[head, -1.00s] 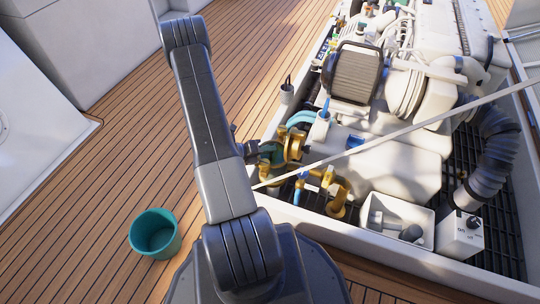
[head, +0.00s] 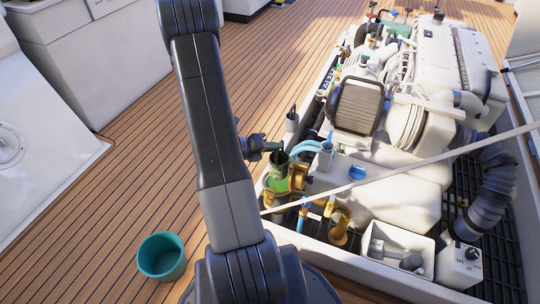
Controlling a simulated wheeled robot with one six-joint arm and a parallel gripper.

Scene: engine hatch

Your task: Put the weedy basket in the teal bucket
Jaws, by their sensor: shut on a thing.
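The weedy basket (head: 279,174) is a green, cylinder-like piece with lighter green patches, in the middle of the head view. My gripper (head: 273,147) is shut on it near its top rim. The basket is upright at the brass fitting (head: 299,178) on the near left of the engine hatch. I cannot tell whether its lower end is clear of the fitting. The teal bucket (head: 162,257) stands on the deck at lower left, apart from the gripper, and my arm rises between them. Its visible inside looks empty.
The hatch's white rim (head: 352,262) runs along the near side. A pale rod (head: 420,170) slants across the hatch in front of the engine (head: 400,110). A white open box (head: 397,243) stands at right. The wooden deck (head: 110,210) around the bucket is clear.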

